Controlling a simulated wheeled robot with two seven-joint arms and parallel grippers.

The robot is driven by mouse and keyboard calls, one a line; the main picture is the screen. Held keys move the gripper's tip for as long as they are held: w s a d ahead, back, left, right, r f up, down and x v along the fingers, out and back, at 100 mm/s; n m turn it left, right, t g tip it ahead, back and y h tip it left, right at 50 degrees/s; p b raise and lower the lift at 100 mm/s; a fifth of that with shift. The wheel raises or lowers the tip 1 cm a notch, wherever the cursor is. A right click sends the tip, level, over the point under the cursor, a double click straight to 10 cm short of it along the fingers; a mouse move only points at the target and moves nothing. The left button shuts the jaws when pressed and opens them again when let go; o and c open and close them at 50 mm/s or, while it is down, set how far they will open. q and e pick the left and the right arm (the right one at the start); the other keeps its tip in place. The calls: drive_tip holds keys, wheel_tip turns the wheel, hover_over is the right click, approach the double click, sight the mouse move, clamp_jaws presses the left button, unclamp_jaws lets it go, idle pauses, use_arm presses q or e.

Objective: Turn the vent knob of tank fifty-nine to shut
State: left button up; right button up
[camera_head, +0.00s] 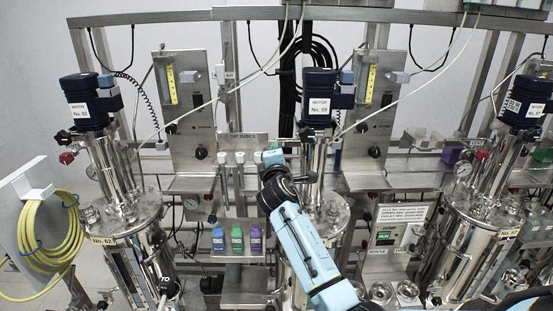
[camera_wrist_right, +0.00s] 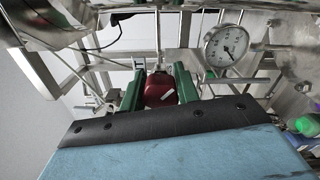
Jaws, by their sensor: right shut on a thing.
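Tank fifty-nine stands in the middle of the head view, with a blue motor (camera_head: 318,92) labelled No. 59 above its steel lid (camera_head: 328,210). My right arm reaches up in front of it, and my right gripper (camera_head: 273,160) is at the left side of its upper column. In the right wrist view, the green fingers of my right gripper (camera_wrist_right: 160,75) are closed on both sides of a dark red knob (camera_wrist_right: 158,94) with a white mark. The knob is hidden behind my gripper in the head view. My left gripper is not in view.
A round gauge (camera_wrist_right: 226,46) is right of the knob. Tank No. 62 (camera_head: 118,215) stands left and tank No. 57 (camera_head: 487,210) right. Coloured bottles (camera_head: 237,240) stand on a shelf left of my arm. A yellow hose (camera_head: 50,240) hangs far left.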

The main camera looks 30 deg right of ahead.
drive_tip(key=m+b, duration=0.2)
drive_tip(key=m, duration=0.3)
drive_tip(key=shift+f+m, duration=0.15)
drive_tip(key=shift+m, duration=0.15)
drive_tip(key=shift+m+b, duration=0.65)
drive_tip(key=shift+m, duration=1.55)
drive_tip(key=o, duration=1)
drive_tip(key=v, duration=1.3)
drive_tip(key=shift+s+a, duration=0.1)
drive_tip(key=shift+s, duration=0.15)
